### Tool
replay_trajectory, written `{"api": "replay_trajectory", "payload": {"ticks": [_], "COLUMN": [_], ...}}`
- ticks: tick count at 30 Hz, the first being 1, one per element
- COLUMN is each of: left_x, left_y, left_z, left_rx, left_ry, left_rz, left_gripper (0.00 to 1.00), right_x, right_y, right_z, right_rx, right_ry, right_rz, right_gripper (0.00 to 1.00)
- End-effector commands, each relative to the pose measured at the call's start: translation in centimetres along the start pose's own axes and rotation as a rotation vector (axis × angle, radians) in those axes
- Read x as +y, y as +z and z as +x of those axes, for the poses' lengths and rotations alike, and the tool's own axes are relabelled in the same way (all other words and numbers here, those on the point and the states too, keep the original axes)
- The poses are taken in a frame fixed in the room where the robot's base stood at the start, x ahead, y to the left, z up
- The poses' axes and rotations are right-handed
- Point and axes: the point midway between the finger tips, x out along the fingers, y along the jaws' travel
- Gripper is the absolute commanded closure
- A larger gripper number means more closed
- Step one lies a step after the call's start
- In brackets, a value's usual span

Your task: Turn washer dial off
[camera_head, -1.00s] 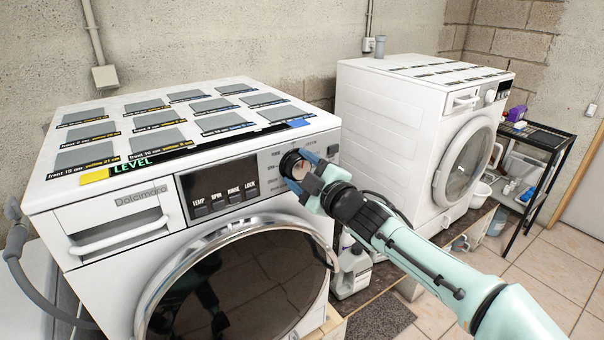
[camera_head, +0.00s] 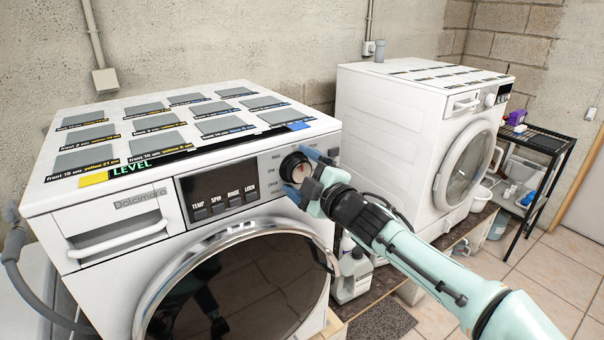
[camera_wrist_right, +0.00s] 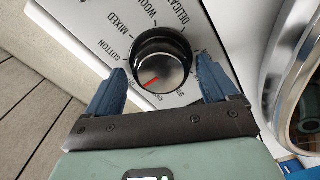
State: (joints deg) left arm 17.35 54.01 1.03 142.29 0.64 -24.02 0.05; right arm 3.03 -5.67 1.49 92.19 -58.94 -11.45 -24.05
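The washer dial (camera_head: 296,168) is a round black and silver knob at the right end of the front washer's (camera_head: 100,262) control panel. In the right wrist view the dial (camera_wrist_right: 162,62) has a red pointer line toward the lower left, with printed labels such as COTTON, MIXED and DELICATE around it. My right gripper (camera_head: 308,170) is at the dial. Its two blue fingers (camera_wrist_right: 158,84) are spread on either side of the knob, with small gaps showing between them and the knob. My left gripper is not in view.
The panel has a dark display (camera_head: 217,191) left of the dial. The round glass door (camera_head: 240,285) is below. A second white washer (camera_head: 390,130) stands behind right, with a black shelf rack (camera_head: 540,150) beyond. A bottle (camera_head: 352,270) stands below my right arm.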

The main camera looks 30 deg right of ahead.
Motion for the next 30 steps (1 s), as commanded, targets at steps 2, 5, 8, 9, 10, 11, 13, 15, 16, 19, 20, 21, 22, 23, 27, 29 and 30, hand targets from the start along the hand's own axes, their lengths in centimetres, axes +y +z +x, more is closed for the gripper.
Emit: {"api": "replay_trajectory", "payload": {"ticks": [2,5,8,9,10,11,13,15,16,19,20,21,22,23,27,29,30], "left_x": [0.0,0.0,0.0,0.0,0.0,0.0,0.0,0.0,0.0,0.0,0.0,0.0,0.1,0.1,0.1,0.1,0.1], "left_y": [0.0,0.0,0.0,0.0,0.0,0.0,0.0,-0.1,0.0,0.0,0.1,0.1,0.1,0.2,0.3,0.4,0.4], "left_z": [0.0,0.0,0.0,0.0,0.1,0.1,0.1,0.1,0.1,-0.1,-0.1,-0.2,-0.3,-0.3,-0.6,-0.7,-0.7], "left_rx": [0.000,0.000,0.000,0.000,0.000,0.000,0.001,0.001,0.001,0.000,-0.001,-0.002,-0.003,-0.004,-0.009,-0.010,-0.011], "left_ry": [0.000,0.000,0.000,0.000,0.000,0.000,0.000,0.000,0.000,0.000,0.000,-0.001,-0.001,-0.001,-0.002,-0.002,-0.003], "left_rz": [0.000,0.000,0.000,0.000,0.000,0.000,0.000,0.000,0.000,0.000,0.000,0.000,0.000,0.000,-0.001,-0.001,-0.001], "left_gripper": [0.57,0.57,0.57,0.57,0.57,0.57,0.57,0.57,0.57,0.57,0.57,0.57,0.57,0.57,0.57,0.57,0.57], "right_x": [-0.1,-0.1,-0.1,-0.1,-0.1,-0.1,0.0,0.0,0.0,0.1,0.1,0.1,0.1,0.1,0.1,0.0,0.0], "right_y": [0.1,0.1,0.1,0.1,0.1,0.1,0.2,0.1,0.1,0.0,0.0,0.0,0.0,0.0,-0.1,0.0,0.0], "right_z": [0.0,0.0,-0.2,-0.5,-0.8,-1.1,-2.3,-3.8,-4.5,-6.8,-7.5,-8.4,-9.1,-9.6,-11.9,-12.5,-12.8], "right_rx": [-0.002,-0.003,-0.003,-0.004,-0.004,-0.004,-0.005,-0.004,-0.003,-0.003,-0.003,-0.002,-0.002,-0.001,-0.001,-0.001,0.000], "right_ry": [-0.002,-0.003,-0.003,-0.003,-0.002,-0.002,-0.001,-0.001,0.000,0.000,0.000,0.000,0.000,0.000,0.000,-0.001,-0.001], "right_rz": [0.001,0.001,0.001,0.000,0.000,0.000,0.000,0.000,0.000,0.001,0.002,0.002,0.001,0.001,0.000,0.000,0.001], "right_gripper": [0.14,0.14,0.14,0.14,0.14,0.14,0.14,0.14,0.14,0.14,0.14,0.14,0.14,0.14,0.14,0.14,0.14]}}
